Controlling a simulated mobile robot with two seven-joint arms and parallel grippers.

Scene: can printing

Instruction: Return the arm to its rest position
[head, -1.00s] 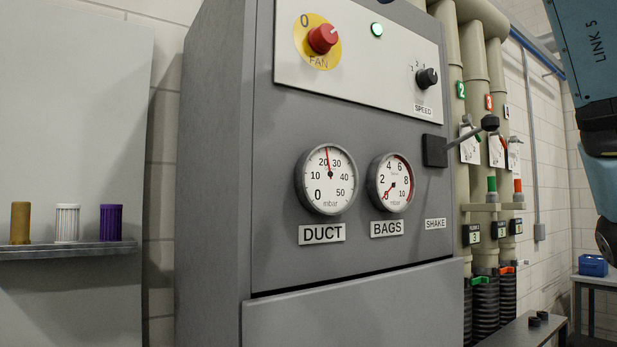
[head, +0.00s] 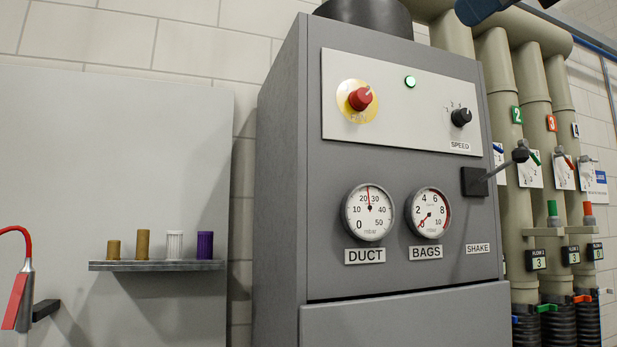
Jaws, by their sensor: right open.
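A dark blue end piece of my right arm and gripper (head: 484,9) pokes in at the top edge, in front of the pipes and right of the black duct collar. Most of it is cut off, and its fingertips cannot be made out. It touches nothing that I can see. My left gripper is out of view. The grey filter cabinet (head: 278,180) fills the middle. Its green lamp (head: 410,81) is lit. The red fan knob (head: 360,99), the speed knob (head: 461,117) and the shake lever (head: 500,169) stand clear of my arm.
A shelf (head: 155,265) with several coloured cartridges hangs on a panel at left. A red-and-grey tool (head: 18,300) with a red hose is at the left edge. Pale pipes (head: 548,150) with numbered tags stand at right.

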